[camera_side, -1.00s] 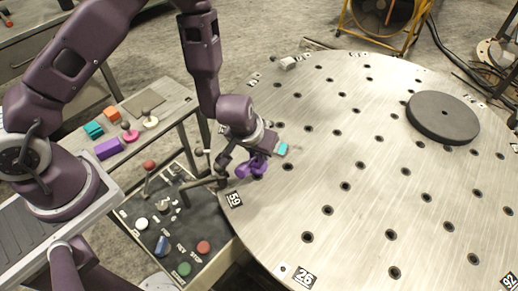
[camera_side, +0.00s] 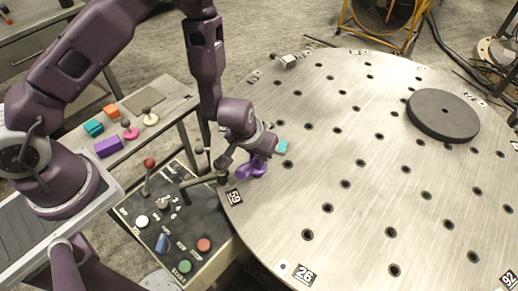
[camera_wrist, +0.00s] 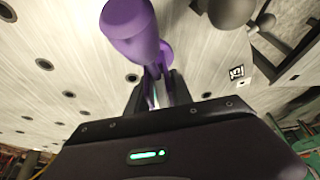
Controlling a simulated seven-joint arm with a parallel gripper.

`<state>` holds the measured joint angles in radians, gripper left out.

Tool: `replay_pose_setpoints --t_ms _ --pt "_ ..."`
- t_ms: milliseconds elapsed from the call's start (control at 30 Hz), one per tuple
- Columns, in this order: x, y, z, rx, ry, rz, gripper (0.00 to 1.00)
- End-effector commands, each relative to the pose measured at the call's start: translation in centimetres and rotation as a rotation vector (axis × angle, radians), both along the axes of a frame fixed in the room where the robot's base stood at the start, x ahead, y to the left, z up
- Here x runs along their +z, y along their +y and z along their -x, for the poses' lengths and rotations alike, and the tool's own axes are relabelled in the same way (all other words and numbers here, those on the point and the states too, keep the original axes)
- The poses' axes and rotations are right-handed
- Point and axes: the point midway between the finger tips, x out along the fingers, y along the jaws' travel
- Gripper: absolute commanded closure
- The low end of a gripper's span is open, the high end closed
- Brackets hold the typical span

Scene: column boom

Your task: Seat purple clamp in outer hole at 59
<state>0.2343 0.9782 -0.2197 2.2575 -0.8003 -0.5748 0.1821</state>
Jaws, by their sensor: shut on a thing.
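The purple clamp (camera_side: 250,168) is held in my gripper (camera_side: 264,152) at the left edge of the round metal table (camera_side: 400,180). The clamp sits just above or at the plate; I cannot tell whether it touches. In the wrist view the clamp's rounded purple end (camera_wrist: 130,20) is large, and my gripper (camera_wrist: 158,88) is shut on its narrower part. The 59 label (camera_side: 235,197) lies just below the clamp in the side view. The outer hole at 59 is not clearly seen; the clamp and gripper may cover it. A neighbouring hole (camera_side: 288,164) shows to the right.
A black control box (camera_side: 180,225) with lever and buttons stands close left of the table. A side bench (camera_side: 150,110) holds coloured blocks and knobbed pieces. A dark disc (camera_side: 443,115) lies at the table's right. A small grey clamp (camera_side: 287,61) is at the far rim.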

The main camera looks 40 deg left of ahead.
Motion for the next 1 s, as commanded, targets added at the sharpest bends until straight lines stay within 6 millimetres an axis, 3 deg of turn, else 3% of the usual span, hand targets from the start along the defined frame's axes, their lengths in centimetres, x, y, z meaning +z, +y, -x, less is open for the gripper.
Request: replay_pose_setpoints --t_ms 1000 --pt "-2.9 0.0 0.0 0.001 -0.001 0.000 1.00"
